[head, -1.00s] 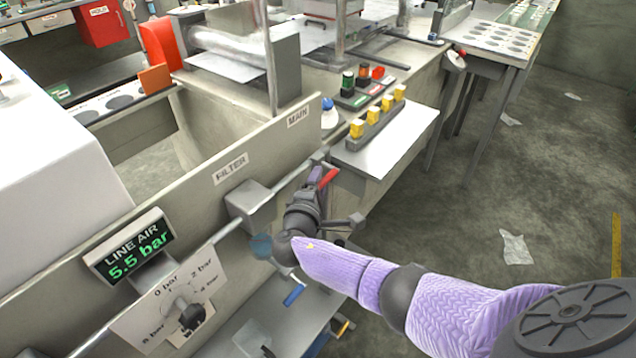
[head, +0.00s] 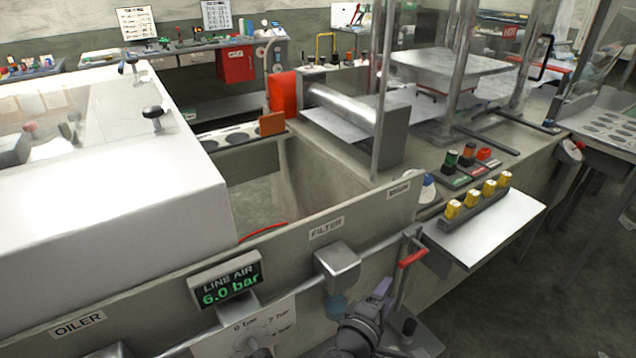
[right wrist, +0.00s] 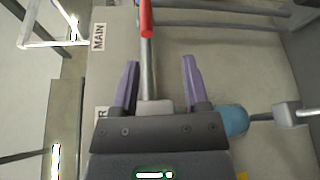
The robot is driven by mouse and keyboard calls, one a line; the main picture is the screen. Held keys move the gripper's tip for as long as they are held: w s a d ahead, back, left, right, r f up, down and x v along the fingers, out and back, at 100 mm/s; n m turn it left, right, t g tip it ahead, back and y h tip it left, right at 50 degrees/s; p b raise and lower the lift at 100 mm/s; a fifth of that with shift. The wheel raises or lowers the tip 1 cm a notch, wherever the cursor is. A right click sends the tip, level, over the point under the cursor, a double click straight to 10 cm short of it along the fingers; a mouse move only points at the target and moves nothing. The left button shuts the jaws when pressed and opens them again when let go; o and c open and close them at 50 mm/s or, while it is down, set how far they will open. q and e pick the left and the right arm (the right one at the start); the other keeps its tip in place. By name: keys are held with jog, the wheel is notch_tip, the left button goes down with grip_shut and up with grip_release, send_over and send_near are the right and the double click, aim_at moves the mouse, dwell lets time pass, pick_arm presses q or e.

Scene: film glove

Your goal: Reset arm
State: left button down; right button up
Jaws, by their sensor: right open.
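My right gripper (head: 385,288) is at the lower middle of the head view, below and left of the red-handled lever (head: 412,257) on the air line. In the right wrist view its two purple fingers (right wrist: 160,64) are spread apart. The lever's grey stem shows between them in that picture, with its red grip (right wrist: 147,18) beyond the fingertips. I see no contact between fingers and lever. The line air display (head: 229,282) reads 6.0 bar. My left gripper is out of view.

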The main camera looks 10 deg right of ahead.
jog(key=s+f+g+y, duration=0.3)
jog(key=s+f, duration=0.4)
jog(key=f, duration=0.3)
jog(key=s+f+g+y, duration=0.3)
jog(key=s+f, duration=0.3)
jog(key=f, duration=0.4)
jog(key=s+a+f+m+g+y, duration=0.1)
jog(key=s+f+m+y, duration=0.1)
jog(key=s, duration=0.6)
jog(key=s+a+f+m+g+y, duration=0.1)
jog(key=s+f+m+g+y, duration=0.1)
jog(key=s, duration=0.7)
jog(key=s+a+f+m+g+y, duration=0.1)
jog(key=s+f+m, duration=0.3)
jog(key=s, duration=0.5)
jog(key=shift+a+f+y, duration=0.25)
jog(key=shift+f+y, duration=0.45)
jog(key=shift+f, duration=0.2)
